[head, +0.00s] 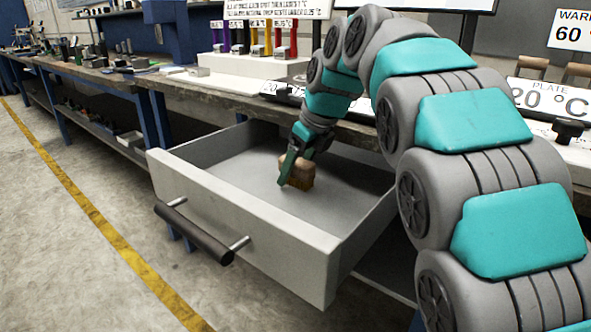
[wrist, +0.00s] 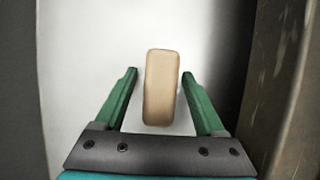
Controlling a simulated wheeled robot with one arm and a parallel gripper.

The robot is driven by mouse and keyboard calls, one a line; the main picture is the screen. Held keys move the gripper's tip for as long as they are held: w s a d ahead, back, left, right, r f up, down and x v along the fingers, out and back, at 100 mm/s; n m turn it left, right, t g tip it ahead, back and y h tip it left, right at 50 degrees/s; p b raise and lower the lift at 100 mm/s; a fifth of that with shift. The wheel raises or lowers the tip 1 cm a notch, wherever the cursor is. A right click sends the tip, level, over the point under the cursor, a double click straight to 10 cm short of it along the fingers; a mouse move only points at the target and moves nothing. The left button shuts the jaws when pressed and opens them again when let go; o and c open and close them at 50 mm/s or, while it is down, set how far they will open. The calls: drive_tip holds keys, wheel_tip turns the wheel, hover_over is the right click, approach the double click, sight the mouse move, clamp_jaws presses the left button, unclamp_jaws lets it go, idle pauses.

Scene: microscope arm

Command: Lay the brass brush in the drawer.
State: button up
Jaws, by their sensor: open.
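The brass brush (head: 301,173) is in the open drawer (head: 250,222), with its bristles down on or close to the drawer floor. In the wrist view its tan wooden block (wrist: 161,88) lies between the two green fingers of my gripper (wrist: 158,75), with a gap on each side. My gripper (head: 285,172) is open, reaching down into the drawer around the brush. In the head view my gripper hides part of the brush. I cannot tell whether the bristles touch the floor.
The drawer has a dark bar handle (head: 194,233) on its front. Its grey floor is otherwise bare. The worn bench edge (head: 215,88) runs behind and above it. A white rack with coloured handles (head: 255,66) stands on the bench.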

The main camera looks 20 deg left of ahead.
drive_tip(key=p+v, duration=0.1)
drive_tip(key=v, duration=0.9)
drive_tip(key=shift+d+r, duration=0.1)
drive_tip(key=shift+r, duration=0.3)
drive_tip(key=shift+s+d+r, duration=0.15)
drive_tip(key=shift+d+r, duration=0.1)
drive_tip(key=shift+r, duration=0.3)
